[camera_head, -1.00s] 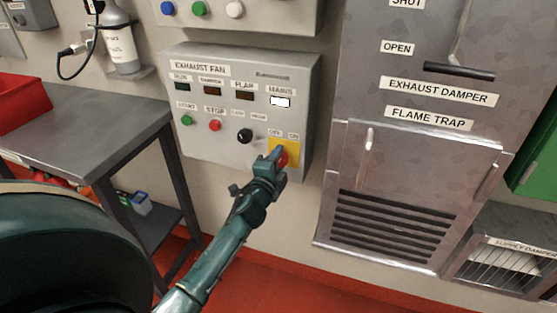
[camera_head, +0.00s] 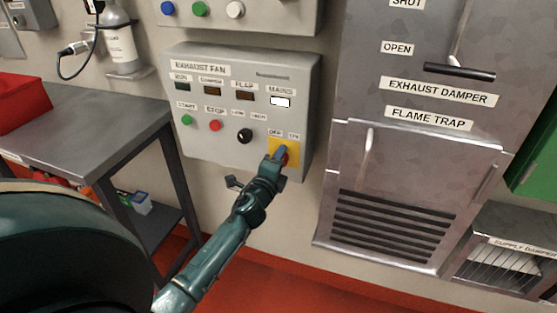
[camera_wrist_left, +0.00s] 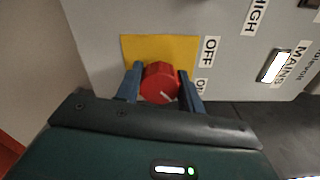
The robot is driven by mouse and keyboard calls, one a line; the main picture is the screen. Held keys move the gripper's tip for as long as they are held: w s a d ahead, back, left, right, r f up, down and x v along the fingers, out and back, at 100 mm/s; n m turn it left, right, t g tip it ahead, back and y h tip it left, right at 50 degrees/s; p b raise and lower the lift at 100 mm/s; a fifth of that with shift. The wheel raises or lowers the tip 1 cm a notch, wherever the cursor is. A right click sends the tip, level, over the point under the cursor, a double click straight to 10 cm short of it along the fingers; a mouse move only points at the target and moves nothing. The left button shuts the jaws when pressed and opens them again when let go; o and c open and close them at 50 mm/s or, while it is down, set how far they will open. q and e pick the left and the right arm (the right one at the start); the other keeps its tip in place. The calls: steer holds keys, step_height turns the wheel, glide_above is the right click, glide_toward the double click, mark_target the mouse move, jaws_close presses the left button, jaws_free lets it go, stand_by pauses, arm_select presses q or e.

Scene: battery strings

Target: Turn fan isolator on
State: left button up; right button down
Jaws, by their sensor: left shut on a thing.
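The fan isolator is a red rotary knob (camera_wrist_left: 160,83) on a yellow plate (camera_head: 291,147) at the lower right of the exhaust fan panel (camera_head: 215,155). OFF and ON labels sit above the plate in the head view. My left gripper (camera_head: 279,155) is at the knob, and in the left wrist view its two blue fingers (camera_wrist_left: 160,88) are shut on the knob's sides. A white mark on the knob points to the lower right in the wrist view, toward the ON side. The white MAINS lamp (camera_head: 280,102) looks lit. My right gripper is not in view.
A metal damper cabinet (camera_head: 405,140) stands to the right. A steel table (camera_head: 90,120) stands left.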

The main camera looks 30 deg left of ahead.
arm_select(q)
steer(key=o, duration=1)
steer(key=shift+s, duration=0.1)
steer(key=v, duration=1.3)
